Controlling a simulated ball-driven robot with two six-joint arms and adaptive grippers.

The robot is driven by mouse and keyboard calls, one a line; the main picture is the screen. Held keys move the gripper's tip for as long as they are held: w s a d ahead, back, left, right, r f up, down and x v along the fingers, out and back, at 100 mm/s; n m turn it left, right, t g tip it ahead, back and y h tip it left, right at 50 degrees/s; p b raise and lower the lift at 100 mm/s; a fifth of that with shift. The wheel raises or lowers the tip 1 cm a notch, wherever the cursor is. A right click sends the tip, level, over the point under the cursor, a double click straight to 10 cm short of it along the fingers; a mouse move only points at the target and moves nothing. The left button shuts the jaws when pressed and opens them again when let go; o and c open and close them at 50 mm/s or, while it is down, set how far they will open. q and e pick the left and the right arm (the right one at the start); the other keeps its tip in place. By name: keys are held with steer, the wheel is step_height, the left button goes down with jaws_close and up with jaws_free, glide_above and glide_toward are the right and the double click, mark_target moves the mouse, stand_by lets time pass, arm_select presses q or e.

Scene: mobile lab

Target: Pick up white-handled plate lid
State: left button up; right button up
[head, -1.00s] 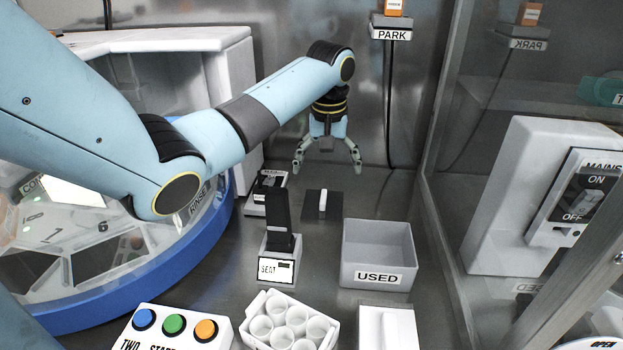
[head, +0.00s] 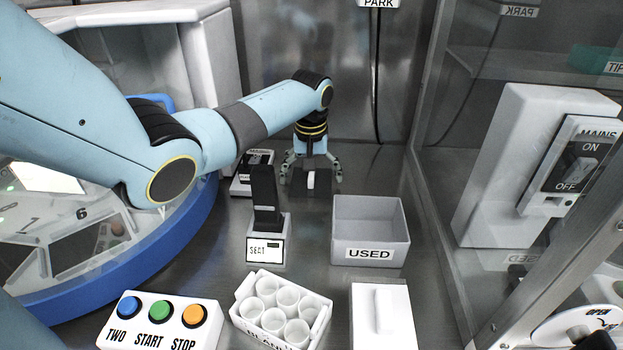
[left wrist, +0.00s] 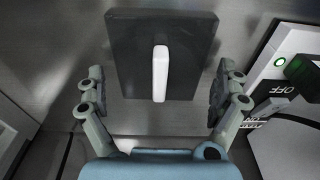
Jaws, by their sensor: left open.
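The plate lid is a dark, flat, square plate with a white bar handle (left wrist: 160,74). In the left wrist view its dark plate (left wrist: 186,60) fills the upper middle, with the handle upright in the picture. In the head view the white handle (head: 311,180) shows on the counter behind the USED bin. My left gripper (head: 311,178) is open, above or behind the lid. In the left wrist view the fingers of my left gripper (left wrist: 158,98) stand apart on either side of the lid, with nothing held. My right gripper is not in view.
The grey USED bin (head: 369,253) stands in front of the lid. A black device on a SEAT stand (head: 264,250) is front left of it. A small white unit (head: 243,185) with a black top is to its left. A clear panel bounds the right.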

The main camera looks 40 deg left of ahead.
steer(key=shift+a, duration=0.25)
arm_select(q)
steer(key=shift+c, duration=0.9)
steer(key=c, duration=1.1)
steer(key=shift+s, duration=0.1)
steer(key=shift+c, duration=0.2)
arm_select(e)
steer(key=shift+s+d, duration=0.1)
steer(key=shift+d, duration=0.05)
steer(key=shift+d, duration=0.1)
